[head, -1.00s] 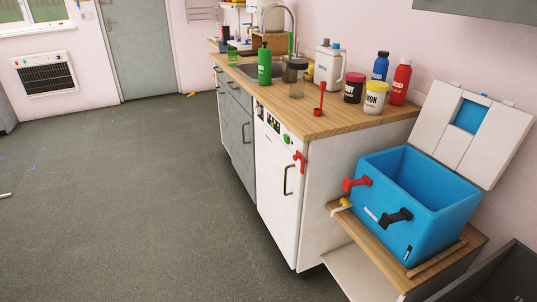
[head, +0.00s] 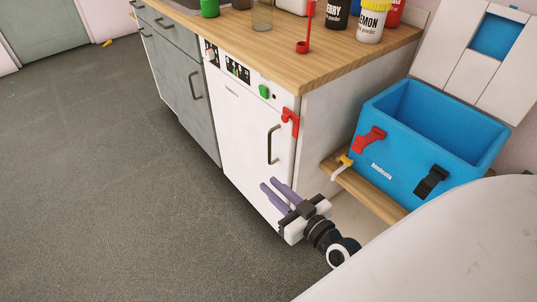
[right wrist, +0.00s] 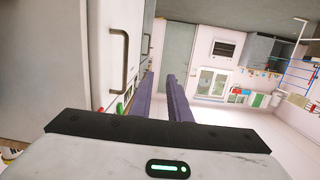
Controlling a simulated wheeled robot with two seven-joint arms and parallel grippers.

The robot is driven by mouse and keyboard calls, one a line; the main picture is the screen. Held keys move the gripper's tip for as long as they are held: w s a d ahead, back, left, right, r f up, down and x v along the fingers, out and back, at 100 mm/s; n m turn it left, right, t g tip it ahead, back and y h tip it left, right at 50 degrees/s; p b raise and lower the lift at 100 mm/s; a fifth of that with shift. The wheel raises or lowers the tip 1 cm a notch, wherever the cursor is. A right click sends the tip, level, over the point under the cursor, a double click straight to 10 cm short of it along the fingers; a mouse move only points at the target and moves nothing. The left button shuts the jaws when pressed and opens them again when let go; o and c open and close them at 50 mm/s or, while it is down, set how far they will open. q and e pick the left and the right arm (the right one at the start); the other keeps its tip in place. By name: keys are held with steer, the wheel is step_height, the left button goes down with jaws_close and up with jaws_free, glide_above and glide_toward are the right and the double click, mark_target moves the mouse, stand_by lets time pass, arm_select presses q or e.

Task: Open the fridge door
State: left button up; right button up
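A white appliance door (head: 245,150) with a dark vertical bar handle (head: 273,145) stands under the wooden counter. It looks closed. A red latch-like piece (head: 290,122) sits at its upper right edge. My right gripper (head: 270,184) is in front of the lower part of this door, below the handle and not touching it. Its two purple fingers are apart with nothing between them. In the right wrist view, the fingers (right wrist: 160,76) point past a dark handle (right wrist: 119,62), which lies to their left. My left gripper is not in view.
A blue cooler box (head: 425,145) with its lid up stands on a low wooden shelf at right. Bottles and jars stand on the counter (head: 255,60). Grey drawers and a cabinet (head: 185,85) adjoin on the left. The floor (head: 110,190) at left is clear.

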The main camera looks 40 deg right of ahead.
mark_target(270, 147)
steer(key=w+d+r+m+t+h, duration=0.1)
steer(key=w+d+m+h, duration=0.15)
steer(key=d, duration=0.35)
steer(key=shift+n+h, duration=0.25)
steer(key=shift+n, duration=0.1)
steer(key=shift+w+d+r+b, duration=0.15)
steer(key=shift+w+b, duration=0.25)
steer(key=shift+w, duration=1.3)
steer(key=shift+w+d+f+b, duration=0.1)
steer(key=shift+w+d+b, duration=0.25)
steer(key=shift+w, duration=1.3)
steer(key=shift+w+d+r+b, duration=0.15)
steer(key=shift+w+b, duration=0.3)
steer(key=shift+w, duration=1.25)
jaws_close()
